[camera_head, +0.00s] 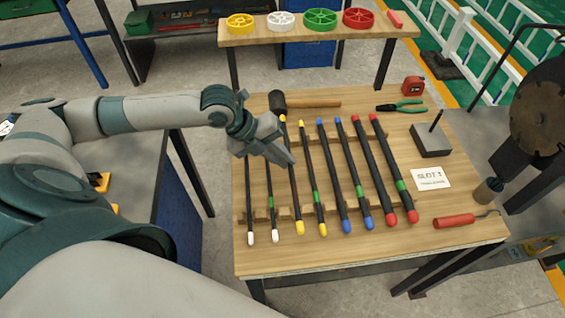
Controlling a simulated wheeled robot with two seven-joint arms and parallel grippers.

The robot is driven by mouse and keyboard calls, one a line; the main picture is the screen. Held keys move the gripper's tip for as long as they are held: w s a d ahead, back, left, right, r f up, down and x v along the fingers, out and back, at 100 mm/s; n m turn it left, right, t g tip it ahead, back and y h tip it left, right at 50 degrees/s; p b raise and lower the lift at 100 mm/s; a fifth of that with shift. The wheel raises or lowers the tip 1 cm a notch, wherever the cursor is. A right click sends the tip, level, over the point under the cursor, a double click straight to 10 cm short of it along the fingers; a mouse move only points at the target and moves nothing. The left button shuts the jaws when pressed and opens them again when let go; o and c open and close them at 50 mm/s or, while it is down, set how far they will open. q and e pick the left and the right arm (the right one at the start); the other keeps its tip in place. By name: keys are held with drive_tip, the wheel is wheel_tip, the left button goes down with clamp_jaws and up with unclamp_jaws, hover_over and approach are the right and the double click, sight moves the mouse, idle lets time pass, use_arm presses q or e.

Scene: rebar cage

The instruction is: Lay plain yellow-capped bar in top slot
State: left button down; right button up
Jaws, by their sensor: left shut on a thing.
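The plain yellow-capped bar (296,195) is dark with a yellow cap at each end and no green band. It lies lengthwise among the row of bars on the wooden table, with its middle partly hidden by my left gripper. My left gripper (289,158) comes in from the left and is shut on this bar around its upper middle. I cannot tell whether the bar is clear of its notched wooden supports (285,214). A green-banded yellow-capped bar (317,197) lies just right of it. My right gripper and the top slot are not in view.
White-capped bars (270,205) lie to the left; blue-capped (341,190) and red-capped bars (383,178) to the right. The table's front strip is clear.

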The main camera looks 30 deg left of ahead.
use_arm(q)
drive_tip(key=shift+f+p, duration=0.65)
drive_tip(key=shift+f, duration=0.6)
drive_tip(key=shift+f, duration=0.15)
drive_tip(key=c, duration=1.8)
unclamp_jaws()
drive_tip(key=shift+s, duration=0.1)
drive_tip(key=shift+o, duration=0.2)
drive_tip(key=shift+f, duration=0.1)
